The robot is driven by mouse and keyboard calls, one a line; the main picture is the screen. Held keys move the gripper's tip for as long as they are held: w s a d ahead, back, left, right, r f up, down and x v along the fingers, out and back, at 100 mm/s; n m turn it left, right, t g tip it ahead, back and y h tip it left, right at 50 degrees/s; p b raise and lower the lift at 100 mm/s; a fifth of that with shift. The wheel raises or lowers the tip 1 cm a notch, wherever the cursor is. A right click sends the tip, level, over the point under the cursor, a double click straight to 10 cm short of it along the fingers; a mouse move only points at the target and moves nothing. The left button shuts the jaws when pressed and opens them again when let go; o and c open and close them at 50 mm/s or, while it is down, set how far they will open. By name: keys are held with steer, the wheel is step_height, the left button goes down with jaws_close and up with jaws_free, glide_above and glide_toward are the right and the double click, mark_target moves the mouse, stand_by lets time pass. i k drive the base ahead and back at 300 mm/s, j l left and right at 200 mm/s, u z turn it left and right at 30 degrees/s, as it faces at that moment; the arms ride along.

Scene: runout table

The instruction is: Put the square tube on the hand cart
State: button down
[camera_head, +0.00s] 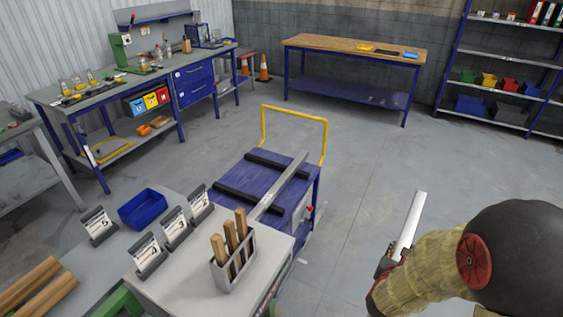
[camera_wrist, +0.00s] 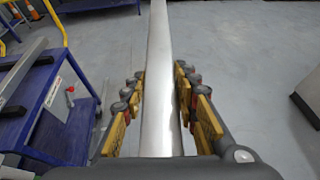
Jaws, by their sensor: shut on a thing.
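My gripper (camera_head: 388,263) is shut on a long, bright silver tube with flat-looking sides, the square tube (camera_head: 410,222). In the wrist view, the square tube (camera_wrist: 158,45) runs straight away between the yellow-and-grey fingers of my gripper (camera_wrist: 160,92). It is held over open floor to the right of the hand cart, apart from it. The blue hand cart (camera_head: 256,178) has a yellow handle at its far end and two black strips across its deck. Another grey metal bar (camera_head: 281,186) lies lengthwise across these strips. The cart's side also shows in the wrist view (camera_wrist: 70,137).
A grey-topped stand (camera_head: 178,290) with a holder of wooden handles is close to the cart's near end. A blue bin (camera_head: 142,208) and number cards are left of it. Workbenches and shelves line the back. The floor right of the cart is clear.

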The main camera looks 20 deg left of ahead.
mark_target(246, 177)
steer(key=i, duration=1.6)
steer(key=i+u, duration=0.2)
steer(key=i, duration=0.2)
steer(key=i+l+u, duration=0.2)
steer(key=i, duration=0.15)
steer(key=i+l+u, duration=0.2)
steer(key=i, duration=0.2)
steer(key=j, duration=0.1)
